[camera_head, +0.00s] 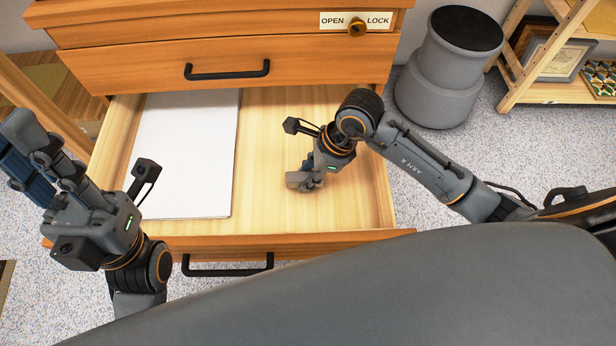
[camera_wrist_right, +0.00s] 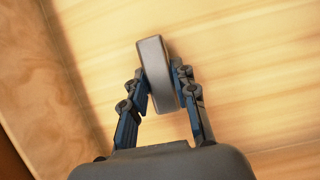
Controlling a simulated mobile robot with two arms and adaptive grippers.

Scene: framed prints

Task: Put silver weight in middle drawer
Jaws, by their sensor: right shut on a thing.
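The silver weight (camera_wrist_right: 157,75) is a grey rounded block held between the fingertips of my right gripper (camera_wrist_right: 160,92) in the right wrist view. In the head view my right gripper (camera_head: 306,178) reaches down into an open wooden drawer (camera_head: 262,215), right of its middle, with the grey weight (camera_head: 297,182) at its tips. The weight is over or on the bare drawer floor; I cannot tell whether it touches. My left gripper (camera_head: 22,160) is raised at the left, outside the drawer, with no object visible in it; its jaw opening is unclear.
A white sheet or pad (camera_head: 185,155) lies in the drawer's left half. Above is a closed drawer (camera_head: 230,66) with a black handle, and an OPEN/LOCK plate (camera_head: 345,21). A grey bin (camera_head: 450,70) and a wooden shelf (camera_head: 560,90) with framed prints stand at the right.

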